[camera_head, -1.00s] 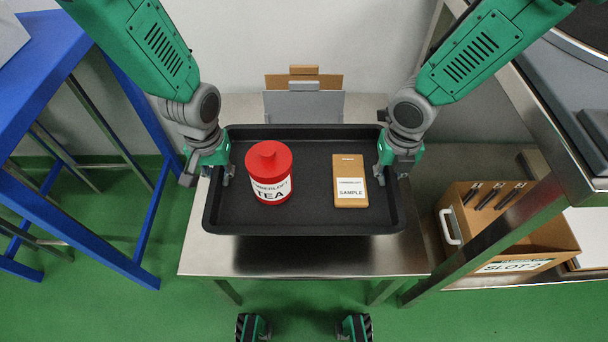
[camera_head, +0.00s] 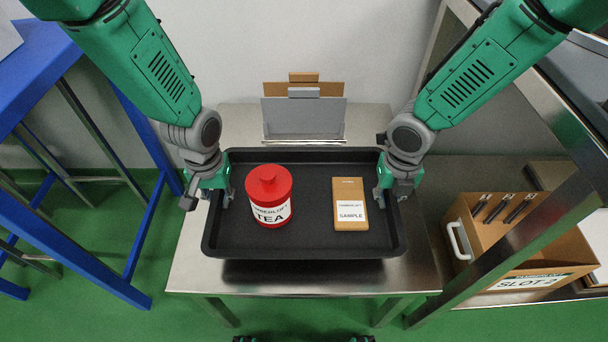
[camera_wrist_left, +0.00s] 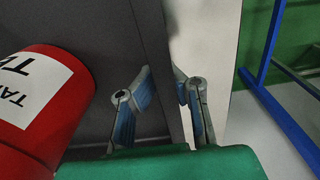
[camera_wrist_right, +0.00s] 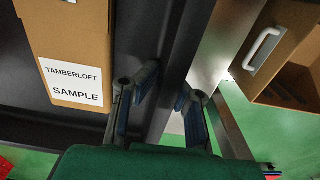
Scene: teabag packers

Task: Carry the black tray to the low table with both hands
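The black tray (camera_head: 312,215) is level, with a red tea tin (camera_head: 268,195) and a brown sample box (camera_head: 349,204) standing or lying inside it. It is over the low metal table (camera_head: 200,272); a dark shadow shows under its front edge, and I cannot tell whether it touches the tabletop. My left gripper (camera_head: 224,193) is at the tray's left rim; in the left wrist view its fingers (camera_wrist_left: 163,95) are on either side of the rim. My right gripper (camera_head: 387,190) is at the right rim, its fingers (camera_wrist_right: 163,98) likewise on either side of the wall.
A file rack (camera_head: 303,117) with grey and brown folders stands at the table's back. A blue-framed table (camera_head: 92,257) is at the left. A metal shelf frame (camera_head: 530,235) and a brown SLOT 2 box (camera_head: 548,265) are at the right. Bare tabletop shows around the tray.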

